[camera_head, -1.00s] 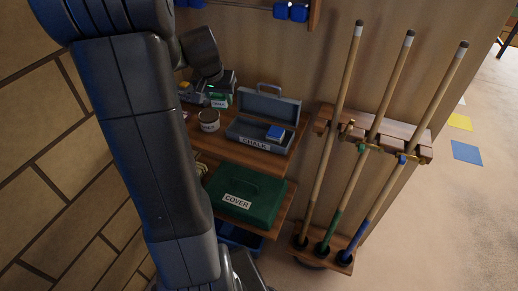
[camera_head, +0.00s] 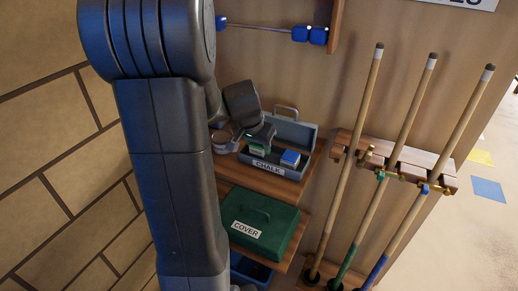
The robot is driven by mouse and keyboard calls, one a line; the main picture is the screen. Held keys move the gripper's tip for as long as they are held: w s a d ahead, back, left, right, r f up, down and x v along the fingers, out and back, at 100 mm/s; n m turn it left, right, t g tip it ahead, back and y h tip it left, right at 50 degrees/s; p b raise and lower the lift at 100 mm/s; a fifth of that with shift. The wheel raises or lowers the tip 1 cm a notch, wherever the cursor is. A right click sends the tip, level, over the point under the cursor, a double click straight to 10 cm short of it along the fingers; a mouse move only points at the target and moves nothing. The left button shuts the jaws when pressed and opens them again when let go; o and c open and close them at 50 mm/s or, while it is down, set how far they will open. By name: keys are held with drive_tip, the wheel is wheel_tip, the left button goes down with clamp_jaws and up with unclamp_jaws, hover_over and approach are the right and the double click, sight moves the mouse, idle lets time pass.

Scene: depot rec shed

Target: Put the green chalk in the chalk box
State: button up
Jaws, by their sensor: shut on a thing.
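The grey chalk box (camera_head: 300,133), labelled CHALK, stands with its lid up on the upper wooden shelf. A blue chalk cube (camera_head: 290,158) sits in its right part. My gripper (camera_head: 259,142) is over the left part of the box, pointing down. It is shut on the green chalk (camera_head: 257,150), whose green and pale sides show just below the fingers. The chalk is at or inside the box's opening; I cannot tell whether it touches the bottom. My arm hides part of the shelf to the left.
A round tin (camera_head: 224,142) stands left of the box, partly hidden by my arm. A green case (camera_head: 262,222) labelled COVER lies on the lower shelf (camera_head: 288,250). Several cues stand in a wooden rack (camera_head: 437,170) on the right. A rod with blue blocks (camera_head: 318,36) is above.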

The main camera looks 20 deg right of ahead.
drive_tip(key=shift+f, duration=0.5)
drive_tip(key=shift+f, duration=0.15)
drive_tip(key=o, duration=1)
drive_tip(key=shift+c, duration=0.2)
drive_tip(key=shift+r, duration=0.3)
drive_tip(key=v, duration=1.1)
drive_tip(key=shift+s+a+r, duration=0.2)
drive_tip(key=shift+r, duration=0.1)
